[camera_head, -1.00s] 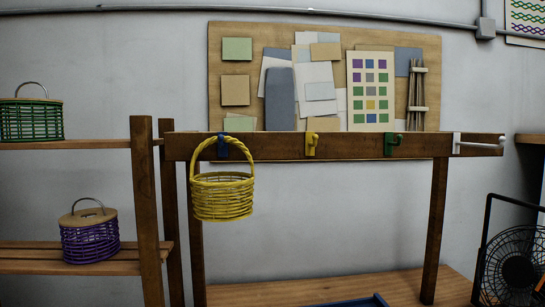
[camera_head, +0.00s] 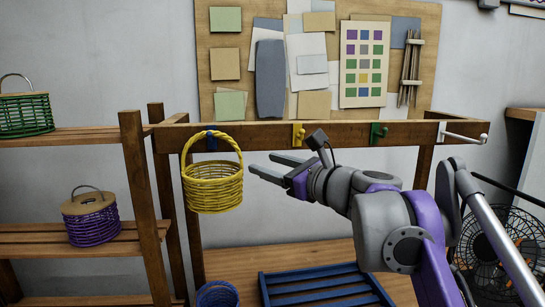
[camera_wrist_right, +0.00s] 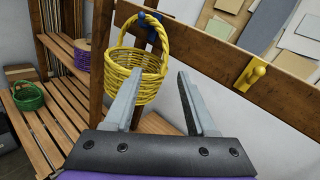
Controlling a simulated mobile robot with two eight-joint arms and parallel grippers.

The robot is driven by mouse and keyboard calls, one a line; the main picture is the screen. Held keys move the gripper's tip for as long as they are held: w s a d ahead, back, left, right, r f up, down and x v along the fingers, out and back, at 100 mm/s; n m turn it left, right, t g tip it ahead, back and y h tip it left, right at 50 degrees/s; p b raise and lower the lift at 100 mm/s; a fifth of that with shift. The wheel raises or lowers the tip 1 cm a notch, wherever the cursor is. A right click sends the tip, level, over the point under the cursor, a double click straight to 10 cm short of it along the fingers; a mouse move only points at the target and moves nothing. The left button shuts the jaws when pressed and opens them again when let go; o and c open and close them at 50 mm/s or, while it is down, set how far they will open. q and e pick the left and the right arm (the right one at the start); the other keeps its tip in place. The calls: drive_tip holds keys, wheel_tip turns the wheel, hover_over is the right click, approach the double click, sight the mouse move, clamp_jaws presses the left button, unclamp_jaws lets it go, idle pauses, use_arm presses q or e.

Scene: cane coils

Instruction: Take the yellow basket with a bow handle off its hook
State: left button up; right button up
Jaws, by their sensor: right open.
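The yellow basket (camera_head: 212,188) with a bow handle hangs by its handle from the blue hook (camera_head: 211,140) on the wooden rail. It also shows in the right wrist view (camera_wrist_right: 147,84), beyond my fingers. My right gripper (camera_head: 268,165) is open and empty, just to the right of the basket and apart from it. In the right wrist view the two fingers of my right gripper (camera_wrist_right: 158,84) are spread, and the left finger overlaps the basket in the picture. My left gripper is not in view.
The rail (camera_head: 260,134) also bears a yellow hook (camera_head: 298,134), a green hook (camera_head: 377,133) and a white peg (camera_head: 462,135). A purple basket (camera_head: 92,221) and a green basket (camera_head: 26,116) stand on shelves at left. A blue slatted tray (camera_head: 325,287) lies below. A fan (camera_head: 492,250) is at right.

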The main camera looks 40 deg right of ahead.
sight(237, 147)
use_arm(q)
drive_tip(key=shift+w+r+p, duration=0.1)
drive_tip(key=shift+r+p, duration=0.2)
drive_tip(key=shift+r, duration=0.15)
use_arm(e)
drive_tip(key=w, duration=0.7)
drive_tip(key=w+r, duration=0.1)
drive_tip(key=w, duration=0.2)
drive_tip(key=shift+w+a, duration=0.1)
drive_tip(key=shift+w, duration=0.25)
clamp_jaws()
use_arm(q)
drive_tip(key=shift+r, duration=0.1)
use_arm(e)
drive_tip(key=shift+r, duration=0.1)
